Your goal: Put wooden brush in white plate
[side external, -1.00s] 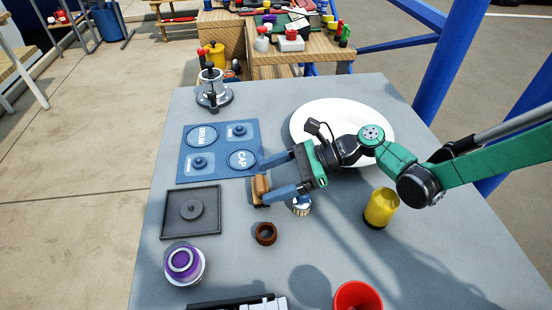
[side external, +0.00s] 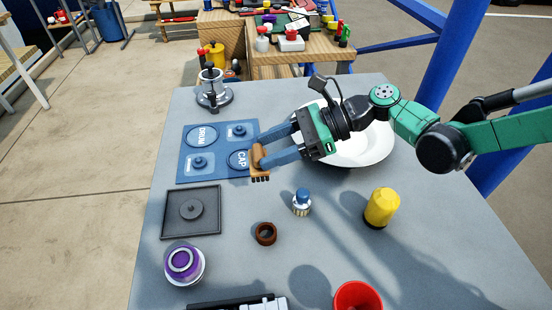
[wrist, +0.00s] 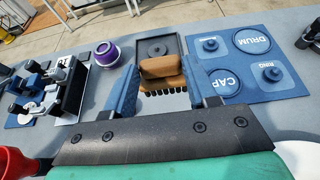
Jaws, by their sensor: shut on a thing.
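The wooden brush (side external: 258,158) is brown with dark bristles pointing down. My gripper (side external: 266,150) is shut on it, and the brush appears held above the table near the right edge of the blue mat. In the wrist view the brush (wrist: 163,72) sits between the two blue fingers. The white plate (side external: 368,152) lies on the table at the right, partly hidden behind my gripper and wrist. A sliver of white at the lower right of the wrist view may be the plate.
The blue mat (side external: 190,135) lies left of the gripper. A small blue-topped bottle (side external: 302,202), brown ring (side external: 265,234), yellow cup (side external: 381,207), black tray (side external: 173,222), purple-topped pot (side external: 184,264) and red cup (side external: 357,297) stand around. A metal device (side external: 213,95) stands at the back left.

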